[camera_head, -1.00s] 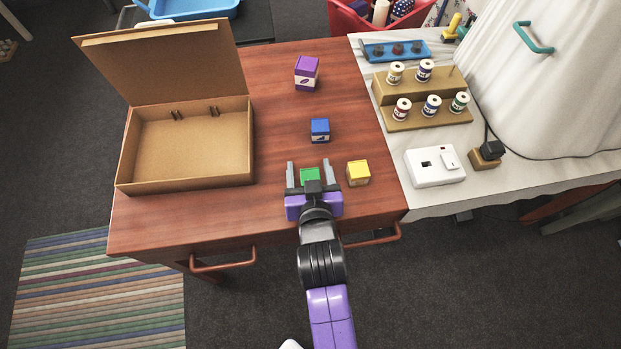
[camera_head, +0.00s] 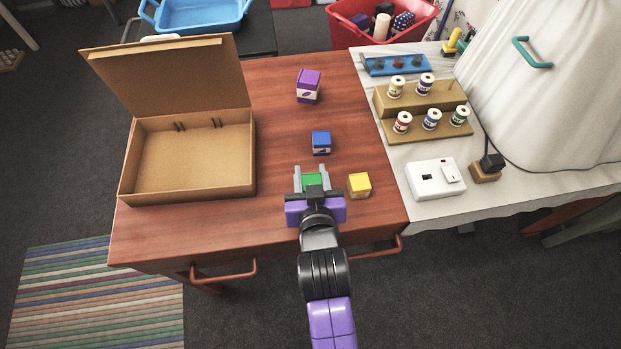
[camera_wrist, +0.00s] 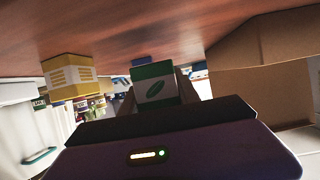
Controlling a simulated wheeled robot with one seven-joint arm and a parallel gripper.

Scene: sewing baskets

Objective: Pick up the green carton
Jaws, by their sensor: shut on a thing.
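The green carton (camera_head: 313,181) is between the two grey fingers of my gripper (camera_head: 312,178), near the front of the red-brown table (camera_head: 280,215). My gripper is shut on it. In the wrist view the green carton (camera_wrist: 154,84) shows its green band and a white face with a green leaf mark. The lower part of the carton is hidden behind my gripper body in the head view. I cannot tell whether it touches the table.
A yellow carton (camera_head: 359,185) stands close on the right. A blue carton (camera_head: 321,142) and a purple carton (camera_head: 309,87) stand farther back. An open cardboard box (camera_head: 190,192) is on the left. A white device (camera_head: 436,178) and spool rack (camera_head: 440,128) are right.

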